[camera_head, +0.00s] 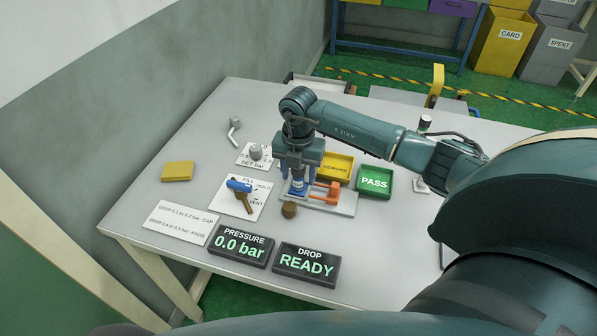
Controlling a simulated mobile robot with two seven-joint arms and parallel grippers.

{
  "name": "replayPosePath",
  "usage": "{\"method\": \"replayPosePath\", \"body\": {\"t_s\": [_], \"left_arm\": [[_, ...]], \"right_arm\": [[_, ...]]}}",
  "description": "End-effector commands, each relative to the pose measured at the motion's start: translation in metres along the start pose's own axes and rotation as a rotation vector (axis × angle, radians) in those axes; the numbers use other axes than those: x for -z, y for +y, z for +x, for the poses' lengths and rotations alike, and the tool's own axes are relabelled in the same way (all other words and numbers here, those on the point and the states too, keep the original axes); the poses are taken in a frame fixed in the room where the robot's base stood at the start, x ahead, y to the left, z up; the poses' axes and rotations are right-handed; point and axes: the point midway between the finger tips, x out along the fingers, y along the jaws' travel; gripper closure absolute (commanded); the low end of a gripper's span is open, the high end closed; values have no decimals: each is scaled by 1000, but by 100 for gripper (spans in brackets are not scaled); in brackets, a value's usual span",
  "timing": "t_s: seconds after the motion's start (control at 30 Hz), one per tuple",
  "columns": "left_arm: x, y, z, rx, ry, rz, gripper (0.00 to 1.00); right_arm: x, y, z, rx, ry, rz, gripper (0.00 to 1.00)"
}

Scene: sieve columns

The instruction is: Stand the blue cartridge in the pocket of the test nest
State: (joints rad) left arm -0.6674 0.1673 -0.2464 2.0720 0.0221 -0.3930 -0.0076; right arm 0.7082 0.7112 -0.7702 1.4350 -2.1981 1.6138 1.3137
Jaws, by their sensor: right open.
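The blue cartridge (297,187), blue with a pale band, stands upright at the test nest (337,208), a light plate with an orange clamp-like part (326,193). My right gripper (298,180) points down over the cartridge, with its fingers on either side of the cartridge's upper part. It is open. The gripper hides the cartridge's top, and the pocket is too small and covered to see how deep the cartridge sits. My left gripper is not in view.
A yellow tray (338,167) and a green PASS tray (374,183) stand behind and right. Pressure (240,246) and drop (306,264) displays line the front. A yellow block (177,171) lies left.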

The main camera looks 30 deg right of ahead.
Motion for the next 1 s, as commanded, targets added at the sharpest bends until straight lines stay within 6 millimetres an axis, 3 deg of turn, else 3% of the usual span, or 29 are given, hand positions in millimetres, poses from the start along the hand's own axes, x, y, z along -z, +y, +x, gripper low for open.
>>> {"method": "replayPosePath", "body": {"t_s": [0.17,0.6,0.77,1.0], "left_arm": [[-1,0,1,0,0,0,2],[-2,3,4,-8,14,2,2],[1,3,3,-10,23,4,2],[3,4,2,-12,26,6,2]], "right_arm": [[-1,1,-22,-5,-4,0,50],[-1,1,-108,-4,-2,0,50],[0,0,-120,-2,-1,0,50],[0,0,-122,0,0,0,50]]}}
